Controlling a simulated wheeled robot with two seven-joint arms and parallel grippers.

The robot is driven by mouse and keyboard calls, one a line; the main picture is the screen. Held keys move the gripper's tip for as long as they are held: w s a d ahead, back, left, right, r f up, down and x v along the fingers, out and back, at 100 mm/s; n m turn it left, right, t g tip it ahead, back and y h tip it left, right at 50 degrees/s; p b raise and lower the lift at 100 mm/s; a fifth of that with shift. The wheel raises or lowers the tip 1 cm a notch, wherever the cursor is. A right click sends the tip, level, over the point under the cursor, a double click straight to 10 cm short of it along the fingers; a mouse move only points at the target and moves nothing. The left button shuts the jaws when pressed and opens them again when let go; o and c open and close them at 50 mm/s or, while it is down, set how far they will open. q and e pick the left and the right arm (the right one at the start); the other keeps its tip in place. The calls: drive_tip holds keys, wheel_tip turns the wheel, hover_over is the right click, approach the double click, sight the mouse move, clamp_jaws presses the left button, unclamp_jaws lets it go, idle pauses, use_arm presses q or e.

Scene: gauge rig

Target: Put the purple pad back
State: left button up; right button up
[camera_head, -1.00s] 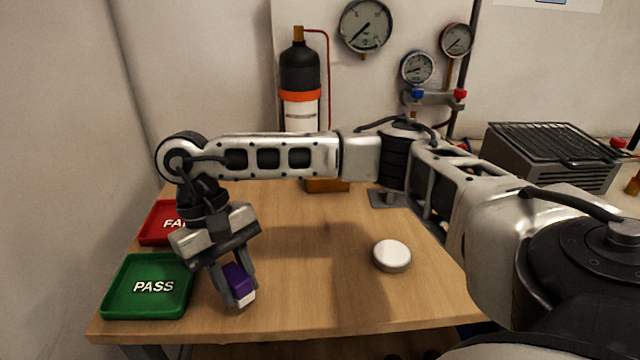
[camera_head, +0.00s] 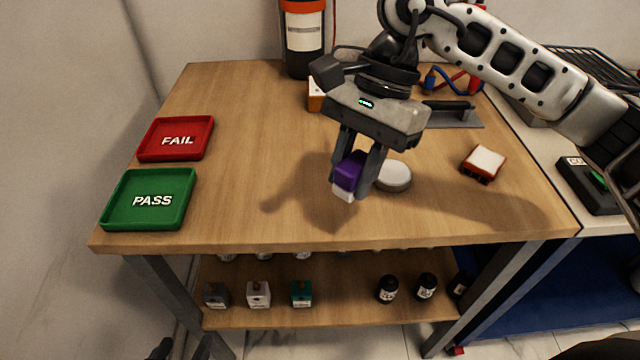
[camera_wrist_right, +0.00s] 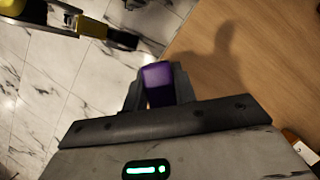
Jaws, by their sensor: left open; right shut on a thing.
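The purple pad (camera_head: 349,171) has a purple body and a white lower part. My right gripper (camera_head: 357,172) is shut on it, fingers pointing down, above the front middle of the wooden table. In the right wrist view the purple pad (camera_wrist_right: 158,84) shows between the fingers of the right gripper (camera_wrist_right: 160,90). A white round disc (camera_head: 393,176) sits on the table just right of and partly behind the fingers. I cannot tell the pad's exact height above the table. My left gripper is not in view.
Red FAIL (camera_head: 177,151) and green PASS (camera_head: 160,216) trays are at the table's left. A red-and-white block (camera_head: 483,163) lies right; a grey plate with a black handle (camera_head: 450,112) is behind it. A dark cylinder (camera_head: 303,40) stands at the back. The left-middle tabletop is clear.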

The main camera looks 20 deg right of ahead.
sight(357, 166)
drive_tip(key=r+m+t, duration=0.1)
drive_tip(key=m, duration=0.1)
drive_tip(key=s+r+m, duration=0.1)
drive_tip(key=m, duration=0.1)
drive_tip(key=s+r+m+t, duration=0.1)
drive_tip(key=m, duration=0.1)
drive_tip(key=shift+s+a+m+t+y+b, duration=0.2)
drive_tip(key=shift+a+m+t+y+b, duration=0.1)
drive_tip(key=shift+a+m+b, duration=0.1)
drive_tip(key=shift+s+r+m+t, duration=0.35)
drive_tip(key=shift+r+m, duration=0.15)
drive_tip(key=shift+m, duration=0.5)
drive_tip(key=shift+a, duration=0.1)
drive_tip(key=shift+m, duration=0.3)
drive_tip(key=w+f, duration=0.3)
drive_tip(key=w, duration=0.1)
drive_tip(key=w+f+p, duration=0.1)
drive_tip(key=w+f, duration=0.2)
drive_tip(key=w, duration=0.2)
drive_tip(key=w+f, duration=0.3)
drive_tip(key=w, duration=0.1)
drive_tip(key=shift+w+a, duration=0.2)
drive_tip(key=shift+a, duration=0.1)
drive_tip(key=shift+w+f, duration=0.15)
drive_tip(key=shift+f, duration=0.15)
wheel_tip(357, 166, down, 3)
drive_tip(key=shift+f+p, duration=0.1)
drive_tip(key=shift+p, duration=0.35)
use_arm(q)
drive_tip(key=shift+r, duration=0.15)
